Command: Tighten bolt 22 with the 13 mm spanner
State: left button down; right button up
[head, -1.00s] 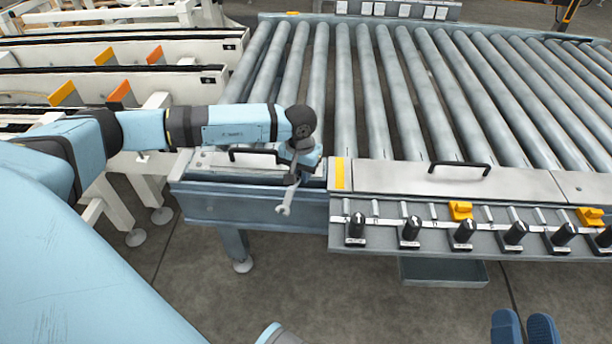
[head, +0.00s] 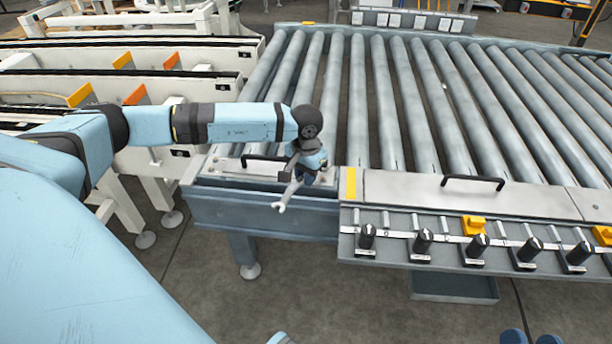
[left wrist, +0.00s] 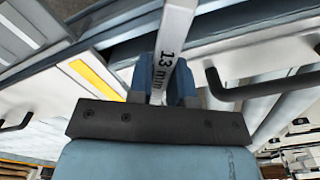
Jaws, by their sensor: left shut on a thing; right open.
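My left gripper (head: 302,176) is shut on the 13 mm spanner (head: 291,190), just above the front side of the roller conveyor near its left corner. The spanner's open jaw points down and to the left, in front of the blue side beam. In the left wrist view the grey spanner shaft (left wrist: 172,45), marked "13 mm", stands between the blue finger pads. My right gripper (head: 531,338) shows only as two dark blue fingertips, apart and empty, at the bottom edge. I cannot make out bolt 22 in either view.
The conveyor's rollers (head: 440,105) fill the back. A black handle (head: 472,181) stands on the front cover plate. A rail of black knobs (head: 422,241) and yellow clips (head: 473,225) runs along the front right. White machine rails (head: 190,52) stand at left.

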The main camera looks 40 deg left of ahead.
pick_arm(q)
jog(key=shift+r+p, duration=0.5)
jog(key=shift+r, duration=0.55)
jog(key=shift+r+p, duration=1.4)
jog(key=shift+r, duration=1.15)
jog(key=shift+f, duration=0.1)
